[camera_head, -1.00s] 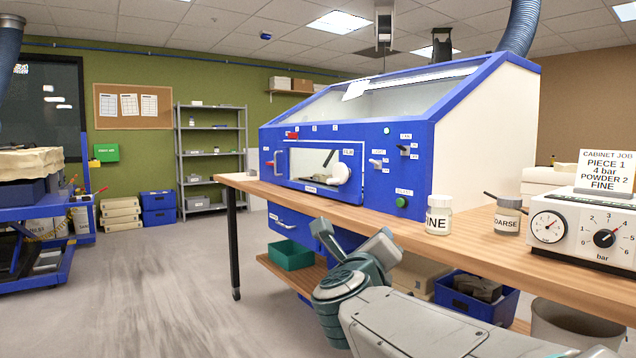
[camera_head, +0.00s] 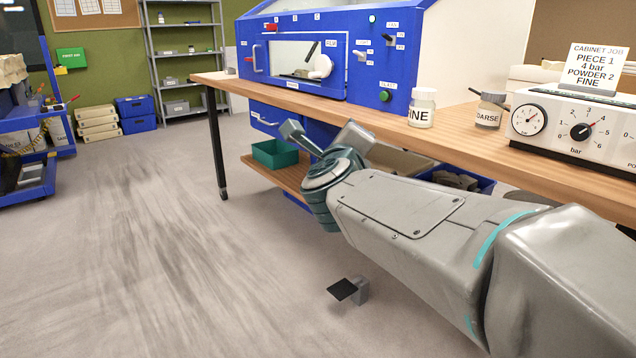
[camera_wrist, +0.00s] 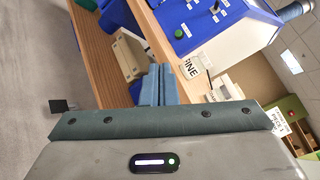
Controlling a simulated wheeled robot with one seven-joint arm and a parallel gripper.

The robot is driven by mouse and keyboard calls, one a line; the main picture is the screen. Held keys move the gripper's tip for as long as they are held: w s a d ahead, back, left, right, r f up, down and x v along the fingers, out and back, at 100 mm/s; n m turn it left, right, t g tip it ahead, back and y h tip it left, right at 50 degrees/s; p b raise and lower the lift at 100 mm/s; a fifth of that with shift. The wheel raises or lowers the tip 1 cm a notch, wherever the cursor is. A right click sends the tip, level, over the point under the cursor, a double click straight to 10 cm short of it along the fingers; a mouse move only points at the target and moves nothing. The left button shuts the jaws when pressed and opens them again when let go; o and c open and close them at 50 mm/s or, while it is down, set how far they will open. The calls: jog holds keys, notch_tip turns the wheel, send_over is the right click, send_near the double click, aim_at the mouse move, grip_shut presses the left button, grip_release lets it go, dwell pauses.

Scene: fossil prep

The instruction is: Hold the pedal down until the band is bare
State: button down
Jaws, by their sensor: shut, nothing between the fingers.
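The pedal (camera_head: 343,290), a black plate on a small grey block, sits on the floor in front of the bench. In the wrist view it is a dark shape (camera_wrist: 60,105) at the left. My gripper (camera_wrist: 160,72) has its two fingers together with nothing between them. In the head view my wrist is above the pedal, near the bench's front edge, and does not touch it. The blue cabinet (camera_head: 365,55) stands on the bench; a pale rounded thing (camera_head: 320,67) shows through its window. I cannot make out the band.
The wooden bench (camera_head: 460,145) carries the FINE jar (camera_head: 422,108), the COARSE jar (camera_head: 490,110) and a gauge box (camera_head: 575,125) with a job card (camera_head: 597,68). A green bin (camera_head: 275,153) is on the lower shelf.

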jog(key=s+a+f+n+g+y, duration=0.1)
jog(key=s+f+n+g+y, duration=0.25)
jog(key=f+n, duration=0.55)
jog(key=s+a+f+n+g+y, duration=0.2)
jog(key=s+f+n+g+y, duration=0.15)
jog(key=f+n, duration=0.6)
jog(key=s+d+f+n+g+h, duration=0.1)
jog(key=s+d+f+n+g, duration=0.3)
jog(key=s+f, duration=0.2)
jog(key=s+d+f+n+g+h, duration=0.2)
jog(key=s+d+f+n+g, duration=0.2)
jog(key=s, duration=0.7)
notch_tip(320, 180, down, 2)
jog(key=shift+f+g+h, duration=0.1)
jog(key=shift+g+h, duration=0.2)
jog(key=shift+g, duration=0.2)
jog(key=shift+n, duration=0.25)
